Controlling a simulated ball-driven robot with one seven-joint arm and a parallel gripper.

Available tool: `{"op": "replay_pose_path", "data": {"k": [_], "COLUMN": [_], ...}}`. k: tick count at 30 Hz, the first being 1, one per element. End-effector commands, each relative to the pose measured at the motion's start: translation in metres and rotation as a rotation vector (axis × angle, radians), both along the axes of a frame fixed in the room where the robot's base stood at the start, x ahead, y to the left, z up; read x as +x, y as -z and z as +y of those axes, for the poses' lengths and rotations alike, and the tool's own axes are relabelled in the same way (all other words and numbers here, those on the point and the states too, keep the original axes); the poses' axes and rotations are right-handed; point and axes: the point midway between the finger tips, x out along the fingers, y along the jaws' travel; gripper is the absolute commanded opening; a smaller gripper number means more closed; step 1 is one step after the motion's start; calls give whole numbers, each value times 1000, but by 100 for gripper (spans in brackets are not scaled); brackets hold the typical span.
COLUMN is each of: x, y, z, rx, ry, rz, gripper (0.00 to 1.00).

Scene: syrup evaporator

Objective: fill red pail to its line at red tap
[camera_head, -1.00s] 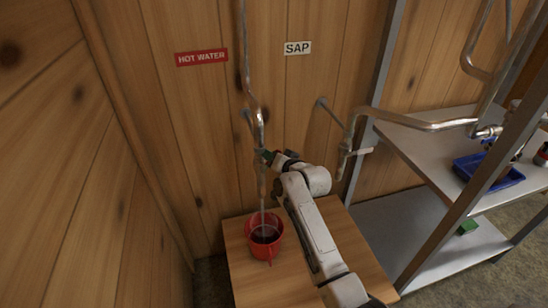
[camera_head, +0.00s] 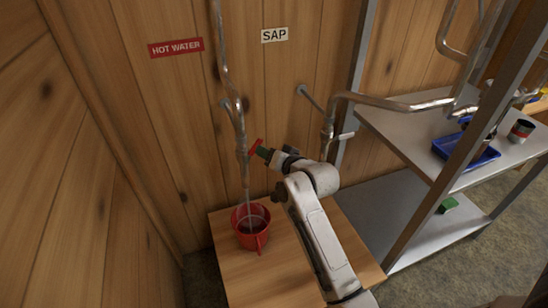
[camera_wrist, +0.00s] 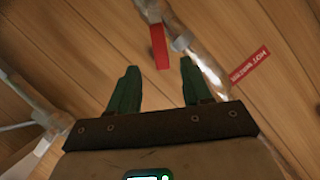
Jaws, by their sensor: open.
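The red pail (camera_head: 263,236) stands upright on the wooden table, under the hot-water pipe (camera_head: 242,150). A thin pale stream (camera_head: 248,201) runs from the pipe's lower end into the pail. The inside looks dark, and I cannot make out the fill line or the level. The red tap handle (camera_head: 256,145) sticks out to the right of the pipe. It also shows in the wrist view (camera_wrist: 159,46), just beyond the fingertips. My gripper (camera_head: 264,153) is open and empty beside the handle, its green fingers (camera_wrist: 161,68) apart and not around it.
The wooden table (camera_head: 232,280) has bare room in front of the pail. The sap pipe (camera_head: 330,125) and its tap are right of my gripper. A metal shelf (camera_head: 400,125) at right holds a blue tray (camera_head: 480,158) and a can (camera_head: 521,131).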

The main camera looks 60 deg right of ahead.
Motion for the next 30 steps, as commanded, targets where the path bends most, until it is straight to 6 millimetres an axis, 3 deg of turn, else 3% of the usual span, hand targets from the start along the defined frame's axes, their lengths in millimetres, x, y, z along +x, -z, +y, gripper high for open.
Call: {"op": "replay_pose_path", "data": {"k": [9,30], "x": [-21,-21], "y": [-7,-7], "z": [8,8], "rx": [-1,0], "ry": [-1,-1], "rz": [0,-1], "gripper": [49,49]}}
